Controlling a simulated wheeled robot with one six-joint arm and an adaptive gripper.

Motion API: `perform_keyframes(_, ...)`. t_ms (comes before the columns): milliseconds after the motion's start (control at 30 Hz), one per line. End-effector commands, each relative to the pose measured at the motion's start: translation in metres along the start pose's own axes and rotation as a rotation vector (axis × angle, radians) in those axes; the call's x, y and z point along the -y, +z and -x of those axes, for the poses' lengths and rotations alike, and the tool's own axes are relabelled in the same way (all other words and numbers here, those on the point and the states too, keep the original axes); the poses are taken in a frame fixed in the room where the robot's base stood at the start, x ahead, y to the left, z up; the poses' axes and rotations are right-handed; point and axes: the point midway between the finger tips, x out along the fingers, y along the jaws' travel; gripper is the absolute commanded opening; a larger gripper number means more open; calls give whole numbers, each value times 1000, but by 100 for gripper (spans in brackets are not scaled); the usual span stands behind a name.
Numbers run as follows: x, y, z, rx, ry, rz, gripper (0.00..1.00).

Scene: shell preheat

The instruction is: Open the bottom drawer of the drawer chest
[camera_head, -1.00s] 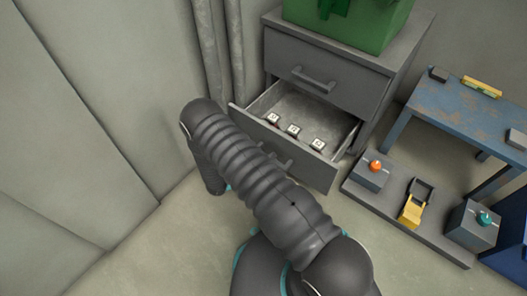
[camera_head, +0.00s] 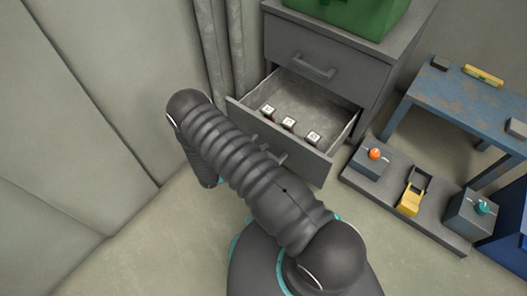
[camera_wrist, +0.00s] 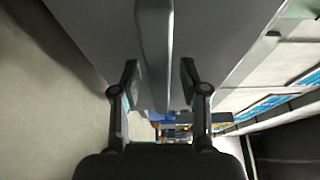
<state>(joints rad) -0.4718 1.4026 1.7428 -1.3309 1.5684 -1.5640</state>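The grey drawer chest (camera_head: 395,62) stands against the back wall. Its bottom drawer (camera_head: 318,165) is pulled out, with three small pale cubes (camera_head: 288,122) inside. The top drawer (camera_head: 325,68) is shut. The bottom drawer's handle (camera_head: 268,150) is partly hidden behind my arm in the head view. In the wrist view, a grey handle bar (camera_wrist: 155,50) runs between the two fingers of my gripper (camera_wrist: 159,75). The fingers stand apart, with a visible gap on the right side of the bar. My fingertips are hidden in the head view.
A green box (camera_head: 350,15) stands on the chest. To the right are a low grey panel (camera_head: 432,228) with an orange knob, a yellow part and a teal knob, and a blue bench (camera_head: 450,95). Pale walls close off the left. The floor at the lower left is clear.

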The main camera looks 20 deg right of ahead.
Motion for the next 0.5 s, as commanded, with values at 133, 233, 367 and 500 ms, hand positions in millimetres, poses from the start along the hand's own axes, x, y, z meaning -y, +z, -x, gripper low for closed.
perform_keyframes(133,0,-1,0,-2,-1,2,44)
perform_keyframes(233,0,-1,4,0,-1,2,44)
perform_keyframes(367,0,0,19,2,-1,1,44)
perform_keyframes(500,0,0,46,4,-1,0,44)
